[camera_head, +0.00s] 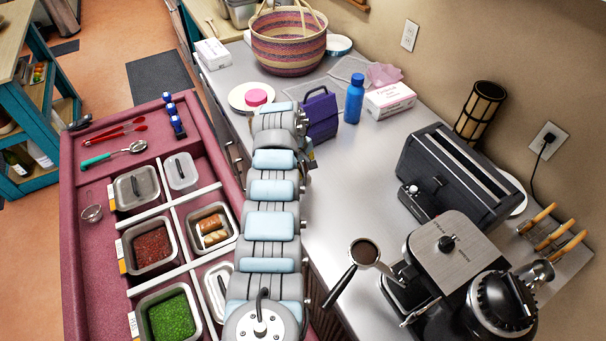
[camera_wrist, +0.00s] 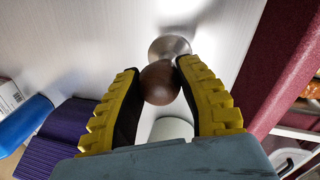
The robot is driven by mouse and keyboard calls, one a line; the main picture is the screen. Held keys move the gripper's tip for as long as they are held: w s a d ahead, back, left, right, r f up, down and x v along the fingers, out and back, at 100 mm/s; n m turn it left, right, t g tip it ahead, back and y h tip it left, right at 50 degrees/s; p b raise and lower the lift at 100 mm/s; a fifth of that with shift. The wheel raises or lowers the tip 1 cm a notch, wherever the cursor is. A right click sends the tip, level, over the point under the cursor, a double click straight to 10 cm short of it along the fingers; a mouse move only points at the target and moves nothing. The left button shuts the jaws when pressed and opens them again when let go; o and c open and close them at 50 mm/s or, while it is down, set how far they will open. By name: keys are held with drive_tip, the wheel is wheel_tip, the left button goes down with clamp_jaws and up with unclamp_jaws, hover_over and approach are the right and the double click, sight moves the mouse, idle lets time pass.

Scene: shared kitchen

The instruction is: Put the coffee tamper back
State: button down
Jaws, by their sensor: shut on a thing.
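The coffee tamper shows in the wrist view, with a round brown wooden handle (camera_wrist: 159,84) and a silver metal base (camera_wrist: 170,47). My gripper (camera_wrist: 160,72), with yellow and black fingers, is shut on the handle. The base points away from my gripper, toward the pale grey counter surface. I cannot tell whether it touches the counter. In the head view my own arm hides the gripper and the tamper. A portafilter (camera_head: 364,252) filled with brown coffee grounds is beside the espresso machine (camera_head: 447,254).
A maroon prep station (camera_head: 90,200) with food containers is on the left. The middle counter (camera_head: 350,175) is clear.

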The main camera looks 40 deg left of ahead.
sight(303, 174)
drive_tip(key=shift+w+a+f, duration=0.1)
drive_tip(key=shift+w+f, duration=0.05)
drive_tip(key=shift+s+x, duration=0.15)
drive_tip(key=shift+x, duration=0.6)
drive_tip(key=shift+s+x, duration=0.2)
drive_tip(key=shift+x, duration=0.5)
drive_tip(key=shift+f, duration=0.25)
drive_tip(key=c, duration=0.8)
unclamp_jaws()
drive_tip(key=shift+a, duration=0.1)
drive_tip(key=shift+r, duration=0.2)
drive_tip(key=shift+r, duration=0.5)
drive_tip(key=v, duration=1.1)
